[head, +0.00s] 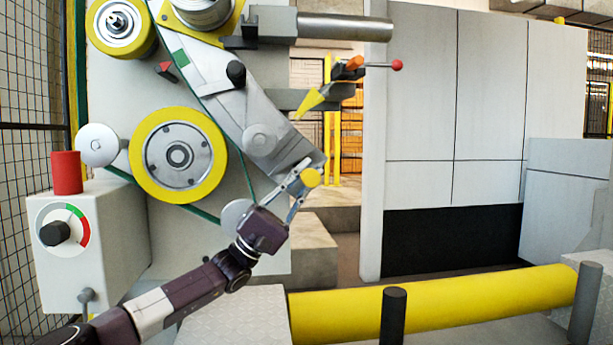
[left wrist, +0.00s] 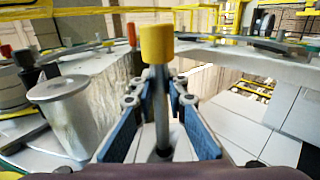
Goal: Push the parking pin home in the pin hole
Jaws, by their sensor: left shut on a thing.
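The parking pin (head: 311,177) has a yellow knob and shows at the lower end of the grey swing arm (head: 225,88). My left gripper (head: 298,187) reaches up from below and is shut on the pin. In the left wrist view the pin's yellow knob (left wrist: 157,43) stands above its metal shank, which runs down between the blue-padded fingers (left wrist: 158,112). The pin hole cannot be made out in either view, so how deep the pin sits cannot be told. My right gripper is out of view.
A large yellow-rimmed roller (head: 154,140) and a green belt are left of the swing arm. A yellow roll (head: 445,305) crosses the lower right. A red-tipped lever (head: 397,65) sticks out above right.

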